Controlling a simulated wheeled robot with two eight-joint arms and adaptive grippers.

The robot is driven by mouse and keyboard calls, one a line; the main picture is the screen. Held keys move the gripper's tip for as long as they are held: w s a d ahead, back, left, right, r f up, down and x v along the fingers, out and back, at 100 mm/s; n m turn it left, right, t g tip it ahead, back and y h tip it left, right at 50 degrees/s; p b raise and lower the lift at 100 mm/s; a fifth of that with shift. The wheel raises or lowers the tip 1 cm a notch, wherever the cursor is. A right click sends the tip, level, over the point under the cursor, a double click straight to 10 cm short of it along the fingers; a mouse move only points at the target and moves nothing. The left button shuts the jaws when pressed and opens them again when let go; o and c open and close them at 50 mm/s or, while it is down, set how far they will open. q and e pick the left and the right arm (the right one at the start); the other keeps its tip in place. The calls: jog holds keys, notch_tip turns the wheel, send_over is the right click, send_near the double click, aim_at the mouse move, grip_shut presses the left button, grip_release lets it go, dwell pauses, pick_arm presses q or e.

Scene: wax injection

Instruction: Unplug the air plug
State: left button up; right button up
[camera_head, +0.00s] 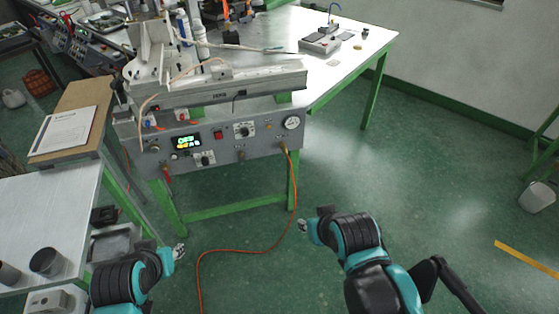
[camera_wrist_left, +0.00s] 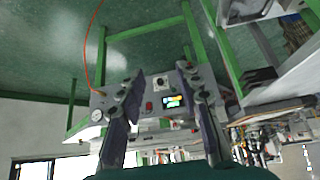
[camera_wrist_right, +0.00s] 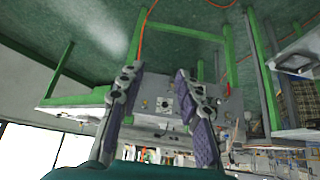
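The air plug (camera_head: 284,149) sits on the front of the wax injection machine (camera_head: 222,142), low at its right end below the round gauge. An orange air hose (camera_head: 294,190) hangs from it to the floor. In the left wrist view, which is upside down, the hose (camera_wrist_left: 87,60) meets the machine near the gauge. My left gripper (camera_head: 180,252) is low at left, apart from the machine; its fingers (camera_wrist_left: 158,78) are open and empty. My right gripper (camera_head: 302,226) is below the plug, apart from it; its fingers (camera_wrist_right: 156,75) are open and empty. The right wrist view hides the plug.
The machine stands on a white table (camera_head: 345,50) with green legs. A side table (camera_head: 50,205) with dark cups is at left, near my left arm. The green floor ahead and right is mostly clear.

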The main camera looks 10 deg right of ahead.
pick_arm(q)
jog(key=shift+o, duration=0.7)
jog(key=shift+w+d, duration=0.1)
pick_arm(e)
jog(key=shift+o, duration=0.7)
jog(key=shift+w+d, duration=0.1)
pick_arm(q)
jog(key=shift+o, duration=1.3)
pick_arm(e)
jog(key=shift+o, duration=0.2)
jog(key=shift+w, duration=0.1)
jog(key=w+t+y, duration=0.1)
jog(key=w+t, duration=0.2)
jog(key=w, duration=2.4)
jog(key=w+d+f+t, duration=0.1)
jog(key=w+d+f, duration=0.2)
jog(key=w+f, duration=0.55)
jog(key=t, duration=0.2)
send_near(286, 152)
jog(key=shift+w+a+f+n, duration=0.1)
jog(key=shift+w+f+n, duration=0.25)
jog(key=shift+w, duration=0.1)
jog(key=shift+x, duration=4.55)
